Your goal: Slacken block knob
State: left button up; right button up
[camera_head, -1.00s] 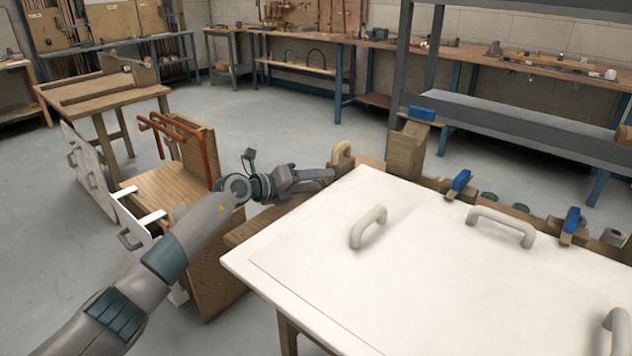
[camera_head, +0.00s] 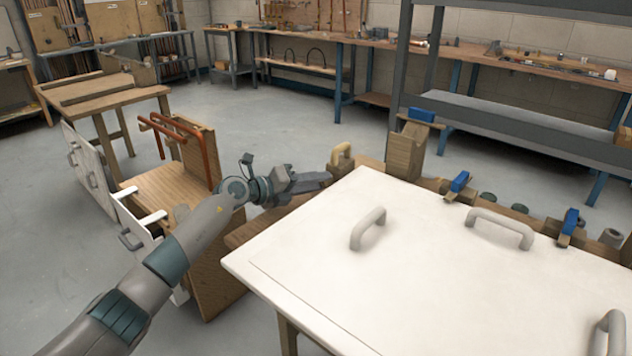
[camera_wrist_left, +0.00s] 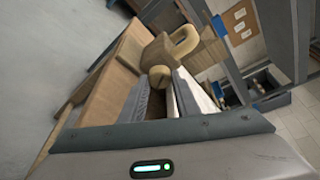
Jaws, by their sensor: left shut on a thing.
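The block knob (camera_wrist_left: 159,75) is a small, round, tan knob on a wooden block (camera_wrist_left: 161,50), seen in the left wrist view. My left gripper (camera_head: 326,179) reaches in beside the far left corner of the white panel. In the left wrist view its two fingers (camera_wrist_left: 160,86) lie on either side of the knob and are shut on it. In the head view the knob is hidden by the gripper. My right gripper is in neither view.
The white panel (camera_head: 420,290) with grey handles fills the lower right, close to my left gripper. Blue-topped clamps (camera_head: 459,183) line its far edge. A wooden cabinet with a red-brown tubular frame (camera_head: 208,155) stands left of the gripper. Open floor lies beyond.

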pick_arm(q)
jog(key=o, duration=1)
jog(key=shift+o, duration=0.2)
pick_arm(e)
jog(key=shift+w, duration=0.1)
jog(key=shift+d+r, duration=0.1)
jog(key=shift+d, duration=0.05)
pick_arm(q)
jog(key=shift+a, duration=0.15)
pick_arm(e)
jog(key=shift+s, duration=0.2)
pick_arm(q)
jog(key=shift+s+a+r, duration=0.15)
jog(key=shift+s+a, duration=0.25)
jog(key=shift+a, duration=0.05)
jog(key=p+v, duration=0.1)
jog(key=v, duration=1.3)
jog(key=shift+s+a+r, duration=0.1)
jog(key=shift+s+a, duration=0.05)
jog(key=shift+s, duration=0.15)
jog(key=shift+s+a+r, duration=0.15)
jog(key=shift+s+a, duration=0.25)
jog(key=shift+a, duration=0.1)
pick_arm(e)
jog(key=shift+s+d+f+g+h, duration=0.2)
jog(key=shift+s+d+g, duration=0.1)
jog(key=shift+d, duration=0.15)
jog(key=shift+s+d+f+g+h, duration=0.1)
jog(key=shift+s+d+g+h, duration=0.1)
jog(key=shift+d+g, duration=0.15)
